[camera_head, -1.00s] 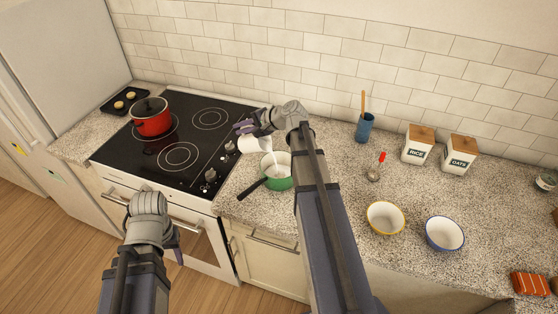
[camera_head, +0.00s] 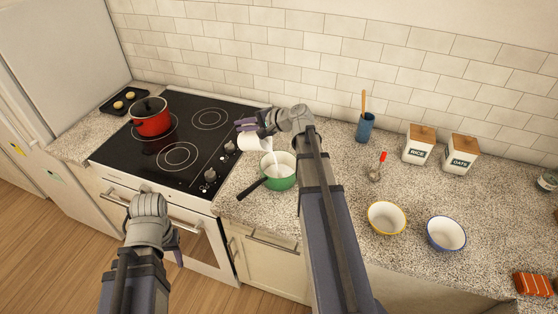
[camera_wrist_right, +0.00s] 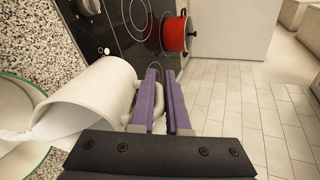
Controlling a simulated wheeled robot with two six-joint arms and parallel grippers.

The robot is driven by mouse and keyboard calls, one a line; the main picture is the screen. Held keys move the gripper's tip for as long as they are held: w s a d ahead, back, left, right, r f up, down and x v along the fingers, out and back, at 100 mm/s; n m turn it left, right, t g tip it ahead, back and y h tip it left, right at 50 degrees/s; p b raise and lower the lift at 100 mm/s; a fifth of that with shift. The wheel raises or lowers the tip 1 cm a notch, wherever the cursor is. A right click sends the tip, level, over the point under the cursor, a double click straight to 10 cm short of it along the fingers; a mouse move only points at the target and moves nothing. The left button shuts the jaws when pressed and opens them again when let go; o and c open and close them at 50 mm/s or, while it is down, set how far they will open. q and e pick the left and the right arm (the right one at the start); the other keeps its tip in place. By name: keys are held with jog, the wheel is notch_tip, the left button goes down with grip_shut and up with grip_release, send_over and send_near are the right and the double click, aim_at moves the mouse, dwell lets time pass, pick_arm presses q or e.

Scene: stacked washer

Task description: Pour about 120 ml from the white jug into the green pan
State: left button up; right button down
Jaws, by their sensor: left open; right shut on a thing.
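The white jug (camera_head: 251,143) is tilted over the green pan (camera_head: 281,177), and a white stream runs from its lip down into the pan. White liquid shows in the pan. In the right wrist view, the jug (camera_wrist_right: 97,92) has its mouth toward the pan (camera_wrist_right: 22,120), with white liquid at the lip. My right gripper (camera_head: 241,126) is shut on the jug's handle; its purple fingers also show in the right wrist view (camera_wrist_right: 162,100). My left gripper (camera_head: 176,246) hangs in front of the oven, away from the pan, and is open and empty.
The pan stands on the speckled counter right of the black hob (camera_head: 180,140), its handle pointing front-left. A red pot (camera_head: 151,120) sits on the hob. Yellow-rimmed (camera_head: 386,218) and blue-rimmed (camera_head: 446,233) bowls are to the right. A blue utensil cup (camera_head: 366,127) stands near the wall.

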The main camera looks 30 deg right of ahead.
jog(key=shift+s+d+r+t+y+b, duration=0.25)
jog(key=shift+s+r+t+y+b, duration=0.1)
jog(key=shift+r+t+b, duration=0.2)
jog(key=shift+s+d+r+t+y+b, duration=0.15)
jog(key=shift+s+d+t+b, duration=0.1)
jog(key=shift+s+b, duration=0.1)
jog(key=shift+s+d+r+t+y+b, duration=0.1)
jog(key=shift+s+d+r+b, duration=0.05)
jog(key=shift+s+d+b, duration=0.15)
dwell(0.4)
